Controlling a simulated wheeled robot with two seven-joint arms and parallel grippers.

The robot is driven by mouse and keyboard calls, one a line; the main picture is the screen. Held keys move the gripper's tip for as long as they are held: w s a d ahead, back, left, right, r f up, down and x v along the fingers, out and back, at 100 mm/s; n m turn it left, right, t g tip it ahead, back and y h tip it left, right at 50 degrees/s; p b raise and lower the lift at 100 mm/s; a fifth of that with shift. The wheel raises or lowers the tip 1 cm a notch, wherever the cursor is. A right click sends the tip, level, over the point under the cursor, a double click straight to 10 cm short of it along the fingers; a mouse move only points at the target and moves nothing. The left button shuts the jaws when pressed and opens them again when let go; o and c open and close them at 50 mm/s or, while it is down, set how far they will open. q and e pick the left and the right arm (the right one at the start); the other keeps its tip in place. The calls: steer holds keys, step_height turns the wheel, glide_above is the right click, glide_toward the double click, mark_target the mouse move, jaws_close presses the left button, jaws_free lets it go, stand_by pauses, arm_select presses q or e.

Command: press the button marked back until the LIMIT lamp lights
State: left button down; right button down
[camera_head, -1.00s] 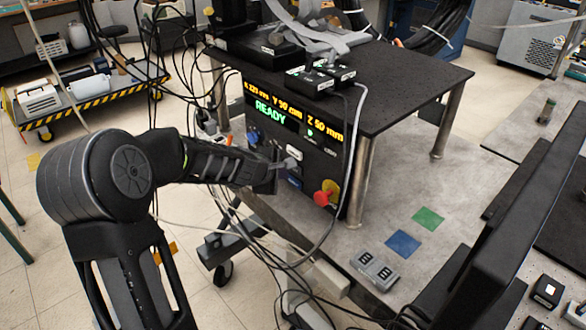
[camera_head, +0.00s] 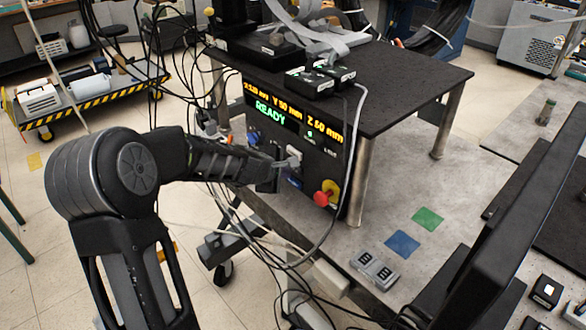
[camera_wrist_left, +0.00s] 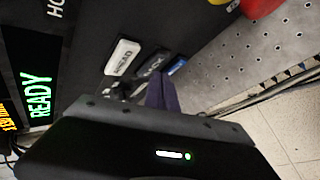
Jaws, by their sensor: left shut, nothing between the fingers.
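The control box (camera_head: 300,165) carries a display (camera_head: 270,108) reading READY in green, with yellow X, Y and Z figures above it. A small green lamp (camera_head: 309,133) glows on its face; the small label to its right shows no lit lamp that I can make out. In the left wrist view the black back button (camera_wrist_left: 153,65) sits between a white button (camera_wrist_left: 122,57) and a blue one (camera_wrist_left: 177,66). My left gripper (camera_wrist_left: 161,93) is shut and empty, its fingertips right by the back button; I cannot tell if they touch. My right gripper is out of view.
A red emergency knob (camera_head: 325,194) sits low on the box, right of the buttons. A grey cable (camera_head: 345,190) hangs in front. A blue square (camera_head: 402,243), a green square (camera_head: 428,218) and a small grey switch box (camera_head: 375,268) lie on the grey table.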

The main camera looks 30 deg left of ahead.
arm_select(q)
steer(key=shift+w+d, duration=0.15)
steer(key=shift+w, duration=0.25)
stand_by(0.4)
stand_by(0.4)
steer(key=shift+s+a, duration=0.25)
steer(key=shift+s, duration=0.55)
steer(key=shift+b, duration=0.3)
steer(key=shift+s+a+b, duration=0.2)
steer(key=shift+s+b, duration=0.15)
steer(key=shift+s, duration=0.15)
steer(key=shift+s+a+f+b, duration=0.1)
steer(key=shift+s+a+b, duration=0.15)
steer(key=shift+s, duration=0.4)
steer(key=shift+s+a+b, duration=0.1)
steer(key=shift+s+b, duration=0.25)
steer(key=shift+s, duration=0.25)
steer(key=shift+s+a, duration=0.15)
steer(key=shift+s, duration=0.5)
